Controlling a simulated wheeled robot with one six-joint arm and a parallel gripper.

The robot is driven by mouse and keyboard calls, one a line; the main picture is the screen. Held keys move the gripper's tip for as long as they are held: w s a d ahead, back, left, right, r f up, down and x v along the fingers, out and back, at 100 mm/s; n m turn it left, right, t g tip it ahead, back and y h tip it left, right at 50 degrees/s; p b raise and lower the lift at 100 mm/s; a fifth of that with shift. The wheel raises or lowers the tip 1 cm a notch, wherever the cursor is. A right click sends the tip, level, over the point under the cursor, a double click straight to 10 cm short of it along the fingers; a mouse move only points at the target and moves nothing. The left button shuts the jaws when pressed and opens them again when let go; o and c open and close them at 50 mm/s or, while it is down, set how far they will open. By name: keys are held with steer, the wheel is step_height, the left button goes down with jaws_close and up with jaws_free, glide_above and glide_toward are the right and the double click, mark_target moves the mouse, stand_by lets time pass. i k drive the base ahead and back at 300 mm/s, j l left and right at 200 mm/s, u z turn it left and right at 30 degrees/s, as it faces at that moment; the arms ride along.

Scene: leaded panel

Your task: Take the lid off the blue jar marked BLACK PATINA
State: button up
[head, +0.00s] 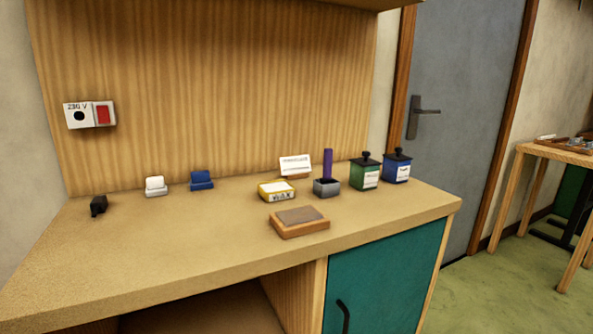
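A blue jar (397,169) stands upright near the right end of the wooden bench. Its dark lid (398,154) with a knob sits on top. It carries a white label whose small print I cannot read. Close on its left stands a green jar (364,175) with a similar dark knobbed lid and a white label. My gripper is not in view.
The bench top (160,240) is clear in front. Left of the jars are a purple stick in a grey holder (326,187), a yellow WAX box (276,190), a card stand (296,166) and a wooden block (299,221). A door (462,110) and side table (560,152) are right.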

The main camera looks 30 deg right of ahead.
mark_target(398, 157)
steer(key=l+z, duration=0.1)
steer(key=l, duration=0.3)
steer(key=i+l+z, duration=0.1)
steer(key=l, duration=0.3)
steer(key=i+l+z, duration=0.1)
steer(key=l, duration=0.25)
steer(key=i+l+z, duration=0.1)
steer(key=l, duration=0.3)
steer(key=i+l+z, duration=0.1)
steer(key=l, duration=0.25)
steer(key=i, duration=0.05)
